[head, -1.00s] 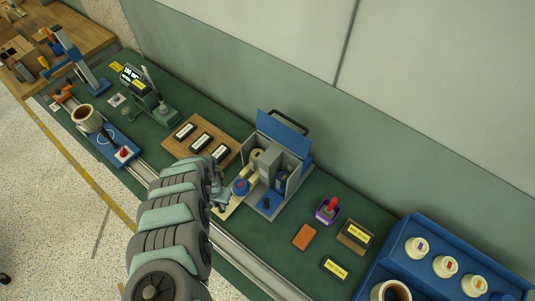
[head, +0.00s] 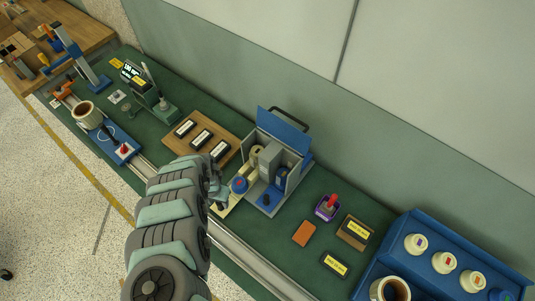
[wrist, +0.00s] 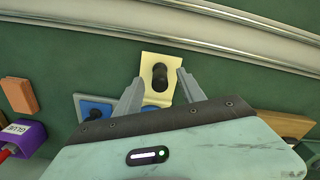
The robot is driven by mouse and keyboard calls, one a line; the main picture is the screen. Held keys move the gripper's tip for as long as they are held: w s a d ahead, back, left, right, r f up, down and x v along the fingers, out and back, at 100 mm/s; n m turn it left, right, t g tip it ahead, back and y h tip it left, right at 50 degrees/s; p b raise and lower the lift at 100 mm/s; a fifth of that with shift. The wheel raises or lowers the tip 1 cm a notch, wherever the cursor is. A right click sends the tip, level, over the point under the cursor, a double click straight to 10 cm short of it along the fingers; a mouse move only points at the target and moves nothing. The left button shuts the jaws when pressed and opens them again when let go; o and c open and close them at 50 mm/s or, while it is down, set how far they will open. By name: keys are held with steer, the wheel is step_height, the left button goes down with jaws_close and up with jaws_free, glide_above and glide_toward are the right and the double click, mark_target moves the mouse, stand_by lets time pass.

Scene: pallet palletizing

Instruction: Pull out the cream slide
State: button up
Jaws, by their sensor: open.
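The cream slide (wrist: 149,63) is a pale flat plate with an upright dark knob (wrist: 160,77), seen in the wrist view. In the head view its cream end (head: 229,208) sticks out at the front of the grey and blue box fixture (head: 268,196), partly hidden by my arm. My gripper (wrist: 159,84) is open, with one finger on each side of the slide and its knob. I cannot tell whether a finger touches the knob. In the head view my gripper (head: 217,194) is at the front left of the fixture, its fingertips hard to make out.
A wooden board with several dark labelled blocks (head: 201,139) lies left of the fixture. An orange block (head: 304,234) and a purple holder (head: 327,207) are to its right. A metal rail (head: 240,257) runs along the bench front. A blue rack (head: 420,272) stands far right.

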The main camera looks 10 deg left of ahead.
steer(key=shift+w+r+p, duration=0.1)
steer(key=shift+r+p, duration=1.05)
steer(key=shift+r, duration=0.4)
steer(key=shift+r+p, duration=1.5)
steer(key=shift+r, duration=0.5)
